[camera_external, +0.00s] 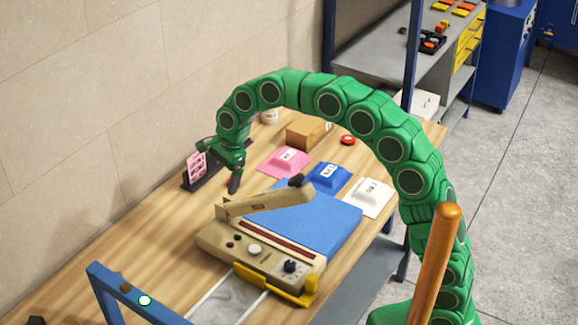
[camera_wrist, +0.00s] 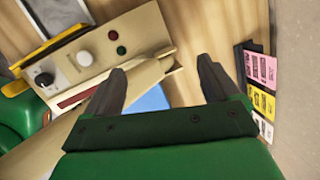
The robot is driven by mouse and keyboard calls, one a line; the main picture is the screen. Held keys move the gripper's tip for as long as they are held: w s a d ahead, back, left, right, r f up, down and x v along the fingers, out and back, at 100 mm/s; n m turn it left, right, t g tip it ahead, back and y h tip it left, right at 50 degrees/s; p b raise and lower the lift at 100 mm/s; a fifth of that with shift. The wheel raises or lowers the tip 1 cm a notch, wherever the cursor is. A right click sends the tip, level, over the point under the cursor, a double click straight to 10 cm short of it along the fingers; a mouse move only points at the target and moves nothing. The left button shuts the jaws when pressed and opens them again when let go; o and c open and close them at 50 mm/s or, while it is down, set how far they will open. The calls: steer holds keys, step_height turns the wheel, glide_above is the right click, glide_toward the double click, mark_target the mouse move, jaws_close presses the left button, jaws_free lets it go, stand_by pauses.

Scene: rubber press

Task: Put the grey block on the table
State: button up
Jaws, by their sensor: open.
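I cannot pick out a clear grey block in either view. A flat grey marbled piece (camera_external: 238,301) lies in front of the press, partly cut off by the picture's lower edge; I cannot tell whether it is a block. The wooden table (camera_external: 150,235) runs along the wall. My gripper (camera_external: 233,182) is above the table's wall side, between the card holder and the press, pointing down. In the wrist view its two dark fingers (camera_wrist: 162,68) are spread apart with nothing between them; the press and bare wood show beyond them.
The beige press (camera_external: 262,250) with its raised lid (camera_external: 265,203) stands mid-table. A blue sheet (camera_external: 335,225) lies behind it. Pink (camera_external: 283,162), blue (camera_external: 328,177) and white (camera_external: 370,196) packs and a cardboard box (camera_external: 308,133) lie farther back. A card holder (camera_external: 190,182) stands by the wall.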

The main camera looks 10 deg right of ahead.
steer(key=s+d+r+n+h, duration=0.1)
steer(key=s+d+n, duration=0.2)
steer(key=d, duration=1.3)
steer(key=s+d+r+n+h, duration=0.1)
steer(key=s+d+n, duration=0.15)
steer(key=d, duration=1.35)
steer(key=s+d+f+n+g, duration=0.1)
steer(key=s+d+f+n, duration=0.1)
steer(key=s+d, duration=0.8)
steer(key=s+d+f+n+h, duration=0.1)
steer(key=s+d+f+n, duration=0.2)
steer(key=s+d, duration=0.7)
steer(key=shift+s+f+n+g, duration=0.3)
steer(key=shift+s+n+g, duration=0.1)
steer(key=shift+s+n, duration=0.05)
